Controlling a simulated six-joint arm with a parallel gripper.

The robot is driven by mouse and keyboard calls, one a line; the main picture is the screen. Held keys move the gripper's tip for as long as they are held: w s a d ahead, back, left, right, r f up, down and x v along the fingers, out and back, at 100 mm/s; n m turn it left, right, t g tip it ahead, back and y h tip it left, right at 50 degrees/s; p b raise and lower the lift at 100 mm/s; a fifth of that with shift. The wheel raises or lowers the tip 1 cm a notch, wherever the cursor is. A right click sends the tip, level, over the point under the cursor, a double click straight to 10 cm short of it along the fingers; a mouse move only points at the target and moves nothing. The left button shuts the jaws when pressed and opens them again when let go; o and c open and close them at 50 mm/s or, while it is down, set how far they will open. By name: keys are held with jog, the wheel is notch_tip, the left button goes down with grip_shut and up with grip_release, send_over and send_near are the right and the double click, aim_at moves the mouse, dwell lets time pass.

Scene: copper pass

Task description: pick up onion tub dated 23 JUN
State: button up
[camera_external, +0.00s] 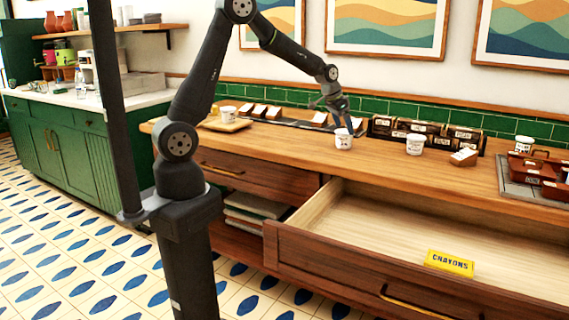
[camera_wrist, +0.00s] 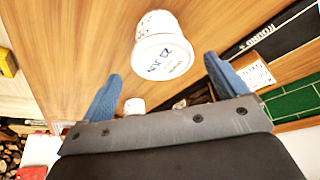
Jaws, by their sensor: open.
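A white tub (camera_external: 343,140) stands on the wooden counter directly below my gripper (camera_external: 338,108) in the external view. In the wrist view this tub (camera_wrist: 165,52) shows dark handwriting, upside down, that appears to read 23 JUN; the other words are too small to read surely. My gripper (camera_wrist: 161,68) is open, with its blue fingers spread to either side of the tub in the picture. The fingers hold nothing, and I cannot tell whether they touch the tub.
Another white tub (camera_external: 416,145) stands to the right, and one sits on a wooden tray (camera_external: 222,125) at the left. A row of dark boxes (camera_external: 425,131) lines the back.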

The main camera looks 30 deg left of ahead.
aim_at(344, 131)
jog(key=shift+a+x, duration=0.15)
jog(key=shift+x, duration=1.35)
jog(key=shift+a+x, duration=0.1)
jog(key=shift+x, duration=1.4)
jog(key=shift+c, duration=0.2)
jog(key=c, duration=1.1)
